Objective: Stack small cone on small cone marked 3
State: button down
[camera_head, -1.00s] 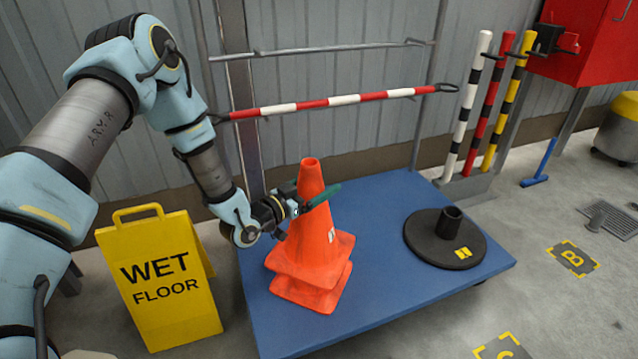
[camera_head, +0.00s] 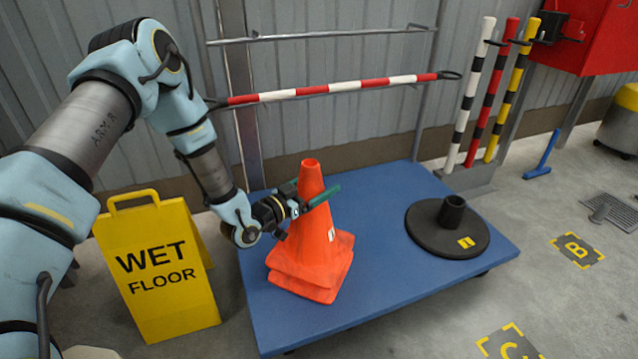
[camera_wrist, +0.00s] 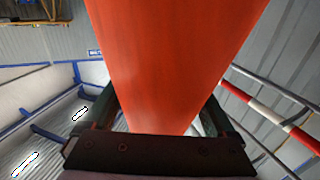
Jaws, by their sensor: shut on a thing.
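Two orange cones are nested on the blue platform (camera_head: 380,285) in the head view. The upper small cone (camera_head: 312,225) stands upright over the lower small cone (camera_head: 318,293), whose base shows just beneath the upper base. In the wrist view the orange cone wall (camera_wrist: 175,60) fills the space between the fingers. Most of the lower cone is hidden. A small pale mark shows on the cone's right side, but I cannot read it.
A black round base (camera_head: 447,240) with a short socket and a yellow label stands at the platform's right. A yellow wet floor sign (camera_head: 160,270) stands at the left. A red-white bar (camera_head: 335,88) and rail run behind. The platform's middle is clear.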

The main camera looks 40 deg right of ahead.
jog(key=shift+f+b, duration=1.7)
jog(key=shift+f, duration=0.75)
grip_release()
jog(key=shift+r, duration=0.1)
